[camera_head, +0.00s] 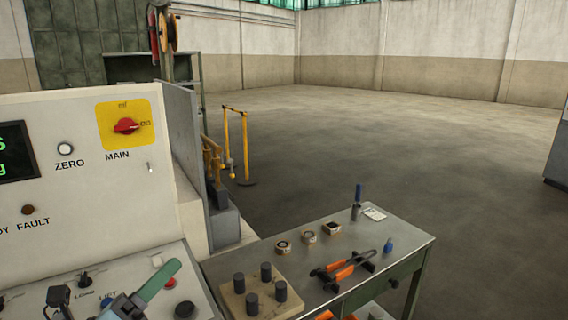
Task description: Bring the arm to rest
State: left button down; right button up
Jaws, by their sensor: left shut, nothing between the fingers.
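My left gripper (124,304) appears to be the blue-grey part at the bottom edge, over the lower console panel. Only a small piece of it shows. It is shut, with nothing between its fingers. It overlaps the lower end of a green-handled lever (160,279) in the picture; I cannot tell whether they touch. The rest of my left arm is below the frame. My right gripper is not in view.
The control console (95,214) fills the left side, with a red MAIN switch (126,126) on yellow. A steel bench (400,244) on the right holds a peg block (238,301) and orange-handled tongs (345,268). Yellow rails (245,148) stand behind. The floor beyond is clear.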

pick_arm(q)
jog(key=s+a+f+n+g+y, duration=0.1)
jog(key=a+f+n+y, duration=0.4)
jog(key=n, duration=0.4)
jog(key=s+a+f+n+g+y, duration=0.1)
jog(key=a+f+n+y, duration=0.15)
jog(key=n+y, duration=0.5)
jog(key=s+a+f+n+y, duration=0.2)
jog(key=a+f+n+y, duration=0.25)
jog(key=n, duration=0.55)
jog(key=s+d+f+n+g+h, duration=0.2)
jog(key=s+d+f+n+g, duration=0.15)
jog(key=s+f+g, duration=0.4)
jog(key=s+d+f+n+g+h, duration=0.3)
jog(key=s+d+f+g, duration=0.2)
jog(key=s+f, duration=0.45)
notch_tip(320, 180, down, 23)
jog(key=s+g, duration=0.1)
jog(key=s, duration=0.1)
jog(key=s+a+f+g, duration=0.1)
jog(key=s+a+f, duration=0.2)
jog(key=s+f, duration=1.2)
jog(key=shift+s+f+y, duration=0.15)
jog(key=shift+s+y, duration=0.15)
jog(key=shift+s, duration=0.45)
